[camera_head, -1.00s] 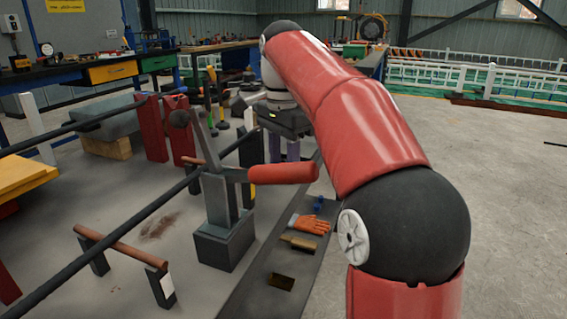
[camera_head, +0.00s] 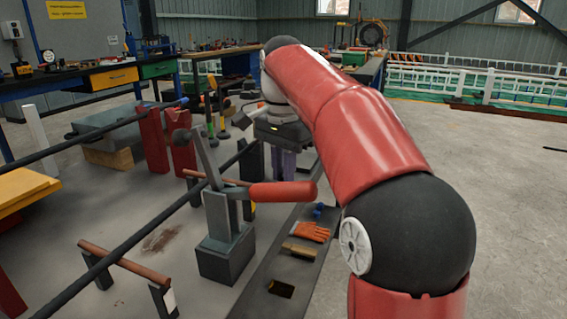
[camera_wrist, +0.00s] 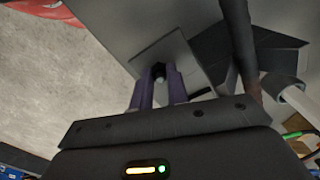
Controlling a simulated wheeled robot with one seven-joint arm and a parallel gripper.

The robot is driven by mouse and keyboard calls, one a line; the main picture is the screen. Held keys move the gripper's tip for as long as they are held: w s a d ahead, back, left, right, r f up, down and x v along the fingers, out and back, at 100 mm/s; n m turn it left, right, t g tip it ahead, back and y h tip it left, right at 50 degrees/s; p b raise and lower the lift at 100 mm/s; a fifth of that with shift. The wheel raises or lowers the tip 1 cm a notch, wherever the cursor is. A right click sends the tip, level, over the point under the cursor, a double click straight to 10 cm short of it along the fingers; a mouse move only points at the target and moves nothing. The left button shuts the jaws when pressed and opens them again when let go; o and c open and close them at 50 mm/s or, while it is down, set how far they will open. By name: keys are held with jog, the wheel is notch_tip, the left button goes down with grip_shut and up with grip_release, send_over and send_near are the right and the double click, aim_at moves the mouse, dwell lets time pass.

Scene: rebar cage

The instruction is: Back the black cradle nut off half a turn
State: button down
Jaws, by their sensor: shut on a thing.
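In the wrist view, my gripper (camera_wrist: 158,78) has its two purple fingers closed around the small black cradle nut (camera_wrist: 158,70). The nut sits in front of a grey plate (camera_wrist: 187,62). In the head view, my gripper (camera_head: 283,162) points down beyond the grey stand with the red handle. My red arm covers the right of this view. The nut cannot be made out there.
A long dark bar (camera_head: 150,225) runs diagonally past the grey stand (camera_head: 226,258) with its red handle (camera_head: 283,193). A dark strip on the floor holds an orange glove (camera_head: 311,231) and a brush (camera_head: 299,250).

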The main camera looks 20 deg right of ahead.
jog(key=n+p, duration=0.3)
jog(key=n, duration=0.1)
jog(key=shift+r+n, duration=0.15)
jog(key=shift+n, duration=0.15)
jog(key=n+p, duration=0.1)
jog(key=n, duration=0.2)
jog(key=shift+n, duration=0.3)
jog(key=n, duration=0.4)
jog(key=shift+n, duration=0.3)
jog(key=n, duration=1.2)
jog(key=shift+n, duration=0.3)
jog(key=n, duration=0.4)
jog(key=shift+n, duration=2.2)
